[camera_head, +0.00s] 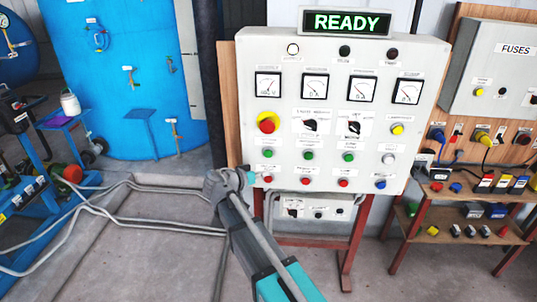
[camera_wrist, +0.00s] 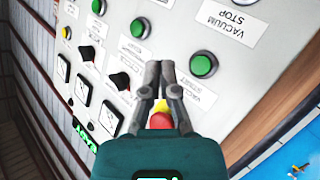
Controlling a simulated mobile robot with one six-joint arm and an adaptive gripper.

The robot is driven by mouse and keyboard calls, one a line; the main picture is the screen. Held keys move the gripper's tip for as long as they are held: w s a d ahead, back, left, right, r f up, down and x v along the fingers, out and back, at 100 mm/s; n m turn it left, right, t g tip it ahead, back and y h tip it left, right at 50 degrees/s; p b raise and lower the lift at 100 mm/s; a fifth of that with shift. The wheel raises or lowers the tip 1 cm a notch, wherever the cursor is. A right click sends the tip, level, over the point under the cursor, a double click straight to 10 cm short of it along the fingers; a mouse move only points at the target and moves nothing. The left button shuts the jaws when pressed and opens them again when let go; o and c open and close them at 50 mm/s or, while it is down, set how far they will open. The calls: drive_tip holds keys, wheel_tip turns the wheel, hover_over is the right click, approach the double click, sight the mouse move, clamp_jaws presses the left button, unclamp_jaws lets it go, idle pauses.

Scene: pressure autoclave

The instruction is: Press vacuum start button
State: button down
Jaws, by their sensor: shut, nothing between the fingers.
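The grey control panel (camera_head: 325,85) stands in the middle of the head view. A green button (camera_head: 267,153) is in its left column, above a red button (camera_head: 267,180) and below the red and yellow emergency stop (camera_head: 267,122). In the wrist view, this green button (camera_wrist: 203,65) lies right of my gripper (camera_wrist: 158,66); its nearby label is only partly readable. A label reading VACUUM STOP (camera_wrist: 228,20) is further up. My gripper is shut and empty, with its fingers partly covering the emergency stop (camera_wrist: 160,121). Whether the fingertips touch the panel cannot be told.
A lit READY sign (camera_head: 346,22) tops the panel. More buttons, gauges and switches sit close by on its face. A blue tank (camera_head: 120,70) stands left, and a fuse box (camera_head: 500,75) and shelf of parts (camera_head: 470,210) stand right.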

sight(268, 154)
drive_tip(key=shift+w, duration=0.2)
drive_tip(key=w, duration=0.8)
drive_tip(key=shift+w+d, duration=0.2)
idle(0.4)
